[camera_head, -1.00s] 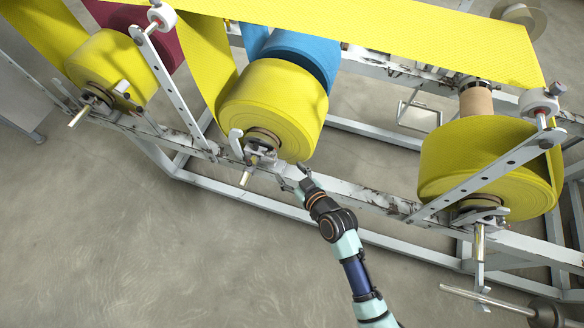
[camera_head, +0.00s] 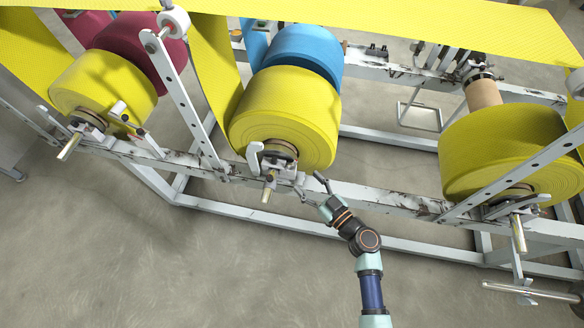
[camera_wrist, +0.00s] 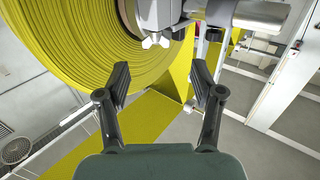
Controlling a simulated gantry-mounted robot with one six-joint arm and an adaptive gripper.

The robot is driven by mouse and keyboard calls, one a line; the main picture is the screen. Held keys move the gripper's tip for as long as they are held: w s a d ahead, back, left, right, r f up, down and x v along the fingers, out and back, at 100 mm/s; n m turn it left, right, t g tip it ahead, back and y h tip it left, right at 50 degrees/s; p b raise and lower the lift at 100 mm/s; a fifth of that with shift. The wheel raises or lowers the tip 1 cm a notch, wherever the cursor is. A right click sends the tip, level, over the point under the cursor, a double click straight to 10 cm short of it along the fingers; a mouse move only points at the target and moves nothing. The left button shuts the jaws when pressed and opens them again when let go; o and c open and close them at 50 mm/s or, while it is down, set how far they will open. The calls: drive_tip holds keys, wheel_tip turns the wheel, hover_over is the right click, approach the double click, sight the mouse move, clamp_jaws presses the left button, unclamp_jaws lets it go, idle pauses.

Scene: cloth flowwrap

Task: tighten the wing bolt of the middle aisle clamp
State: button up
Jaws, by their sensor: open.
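The middle clamp (camera_head: 270,173) sits on the frame rail at the front end of the middle yellow roll's core. Its wing bolt (camera_wrist: 156,41) shows in the wrist view as a pale metal piece with short wings, below the clamp body at the top centre. My gripper (camera_head: 308,178) is just right of the clamp in the head view. In the wrist view my gripper (camera_wrist: 160,70) is open, with one dark finger on each side and nothing between them. The wing bolt lies beyond the fingertips, roughly centred between them and apart from them. The bolt is too small to make out in the head view.
The middle yellow roll (camera_head: 285,115) stands close behind the clamp. Other yellow rolls hang at left (camera_head: 103,85) and right (camera_head: 510,150). A slanted perforated bar (camera_head: 185,95) rises left of the clamp. The grey floor (camera_head: 150,260) in front is clear.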

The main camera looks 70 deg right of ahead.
sight(293, 164)
drive_tip(key=x, duration=0.7)
drive_tip(key=shift+w+d+r+b, duration=0.1)
drive_tip(key=shift+d+r+b, duration=0.1)
drive_tip(key=shift+d+b, duration=0.15)
